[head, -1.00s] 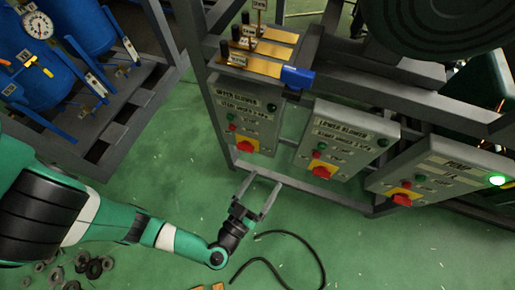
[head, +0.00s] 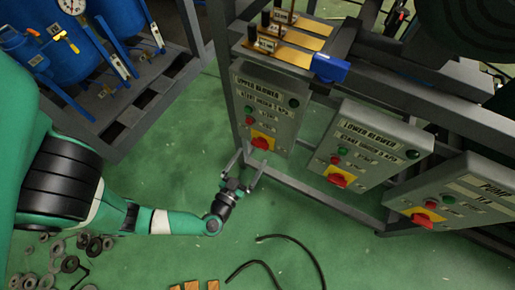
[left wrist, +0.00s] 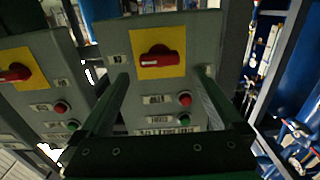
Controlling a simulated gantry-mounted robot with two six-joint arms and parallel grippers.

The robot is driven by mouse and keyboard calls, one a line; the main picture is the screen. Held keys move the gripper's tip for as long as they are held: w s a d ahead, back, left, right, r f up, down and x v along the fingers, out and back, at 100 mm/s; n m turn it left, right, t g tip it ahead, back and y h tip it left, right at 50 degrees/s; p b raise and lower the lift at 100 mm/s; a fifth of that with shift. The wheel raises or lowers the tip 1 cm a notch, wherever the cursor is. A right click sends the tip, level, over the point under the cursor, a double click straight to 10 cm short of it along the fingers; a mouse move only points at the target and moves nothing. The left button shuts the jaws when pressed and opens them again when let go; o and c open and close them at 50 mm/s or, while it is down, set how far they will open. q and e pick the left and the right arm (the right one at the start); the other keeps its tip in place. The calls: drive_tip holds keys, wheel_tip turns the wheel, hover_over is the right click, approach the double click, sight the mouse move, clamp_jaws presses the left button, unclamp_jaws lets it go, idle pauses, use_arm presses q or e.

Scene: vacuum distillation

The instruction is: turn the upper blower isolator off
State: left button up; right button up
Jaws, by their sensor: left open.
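The upper blower box (head: 270,92) is a grey panel with a green lamp, small green and red buttons and a red rotary isolator (head: 259,143) on a yellow plate near its bottom. In the left wrist view, seen upside down, the isolator's red handle (left wrist: 162,59) lies roughly horizontal on the yellow plate. My left gripper (head: 248,160) is open and empty, just below and in front of the isolator in the head view. In the left wrist view its two fingers (left wrist: 163,75) point towards the panel, one on either side of the isolator. Contact cannot be told.
The lower blower box (head: 368,150) and the pump box (head: 462,195) stand to the right with similar red isolators. A grey frame (head: 310,190) carries them. Blue tanks (head: 95,30) stand at upper left. Loose rings and a black cable (head: 290,240) lie on the green floor.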

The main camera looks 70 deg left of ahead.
sight(258, 147)
use_arm(q)
drive_tip(key=b+x, duration=0.2)
drive_tip(key=x, duration=0.3)
drive_tip(key=shift+f, duration=0.1)
drive_tip(key=shift+w+a, duration=0.25)
drive_tip(key=shift+w, duration=0.05)
drive_tip(key=c, duration=1.2)
drive_tip(key=shift+c, duration=0.2)
